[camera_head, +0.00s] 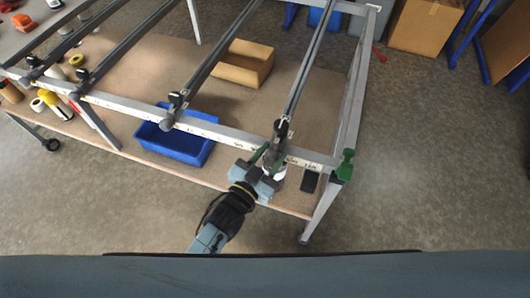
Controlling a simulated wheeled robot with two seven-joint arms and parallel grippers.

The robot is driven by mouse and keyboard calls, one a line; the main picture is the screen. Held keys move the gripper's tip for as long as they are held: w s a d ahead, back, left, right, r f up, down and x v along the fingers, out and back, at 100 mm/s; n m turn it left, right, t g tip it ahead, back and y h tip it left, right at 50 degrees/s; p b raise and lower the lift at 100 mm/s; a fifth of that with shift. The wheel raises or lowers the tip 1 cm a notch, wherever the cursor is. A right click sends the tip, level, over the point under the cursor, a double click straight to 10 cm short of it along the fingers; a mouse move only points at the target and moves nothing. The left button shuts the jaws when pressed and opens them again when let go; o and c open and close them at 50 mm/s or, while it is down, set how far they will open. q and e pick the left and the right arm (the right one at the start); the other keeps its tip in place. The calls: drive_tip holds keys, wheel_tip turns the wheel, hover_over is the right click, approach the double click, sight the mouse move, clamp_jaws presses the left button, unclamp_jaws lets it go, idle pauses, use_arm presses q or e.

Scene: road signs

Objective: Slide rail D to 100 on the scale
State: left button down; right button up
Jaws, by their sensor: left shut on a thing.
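Several dark rails run across a grey frame. The rightmost rail (311,55), which I take to be rail D, has a black clamp (281,128) at its near end, on the front bar. My left gripper (272,160) is at the front bar, shut on the lower part of that near end fitting; the jaws partly hide the grip. The scale (230,138) is a pale strip along the front bar with small marks too small to read. Part of it is hidden behind the gripper. My right gripper is out of view.
A green end piece (345,165) sits at the bar's right corner. Another rail (215,55) is to the left, with open bar between. A blue bin (180,143) and a cardboard box (243,66) stand on the lower shelf. A small black object (309,181) lies near the gripper.

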use_arm(q)
drive_tip(key=shift+s+d, duration=0.1)
drive_tip(key=c, duration=1)
unclamp_jaws()
drive_tip(key=shift+c, duration=0.2)
drive_tip(key=v, duration=1.3)
drive_tip(key=shift+s, duration=0.15)
drive_tip(key=shift+f, duration=0.1)
